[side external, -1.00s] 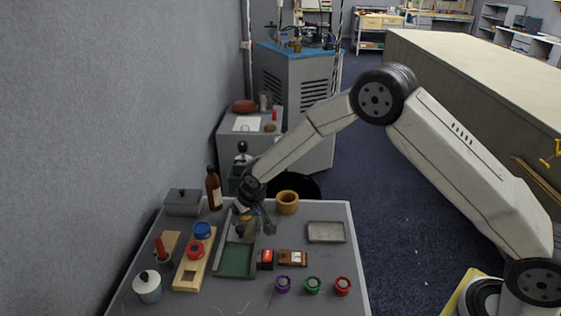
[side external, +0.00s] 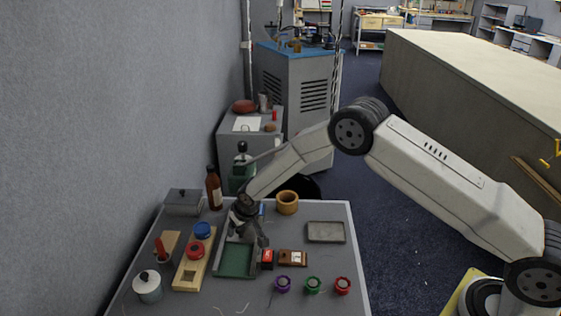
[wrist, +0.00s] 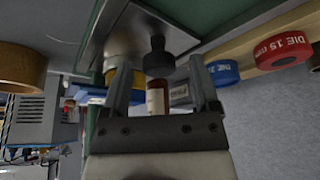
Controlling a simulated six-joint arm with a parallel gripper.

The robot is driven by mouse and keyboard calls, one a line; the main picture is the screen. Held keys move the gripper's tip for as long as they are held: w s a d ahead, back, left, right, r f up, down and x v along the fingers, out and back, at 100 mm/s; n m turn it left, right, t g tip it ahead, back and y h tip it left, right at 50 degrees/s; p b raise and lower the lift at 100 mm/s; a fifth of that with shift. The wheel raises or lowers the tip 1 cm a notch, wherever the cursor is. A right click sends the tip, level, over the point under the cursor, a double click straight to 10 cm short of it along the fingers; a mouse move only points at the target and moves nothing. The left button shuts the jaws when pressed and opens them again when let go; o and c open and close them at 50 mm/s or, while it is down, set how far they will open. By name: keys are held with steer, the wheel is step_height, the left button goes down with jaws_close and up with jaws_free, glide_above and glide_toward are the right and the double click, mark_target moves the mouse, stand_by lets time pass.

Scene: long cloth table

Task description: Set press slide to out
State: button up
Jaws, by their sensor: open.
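The press slide (wrist: 128,28) is a grey metal plate with a dark upright knob (wrist: 158,58), on a green-bedded base (side external: 235,260) between two rails. The slide sits toward the far end of the base, and the near part of the green bed is bare. My gripper (wrist: 160,80) is open, with a finger on each side of the knob's line; the knob shows just beyond the fingertips. I see no contact. In the side external view my gripper (side external: 252,236) hangs low over the far half of the base and hides the knob and most of the slide.
A wooden die rack with red (side external: 195,249) and blue (side external: 202,230) dies stands left of the base. A wooden ring (side external: 287,202) and brown bottle (side external: 214,188) stand behind.

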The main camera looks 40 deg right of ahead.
jaws_close()
stand_by(1.4)
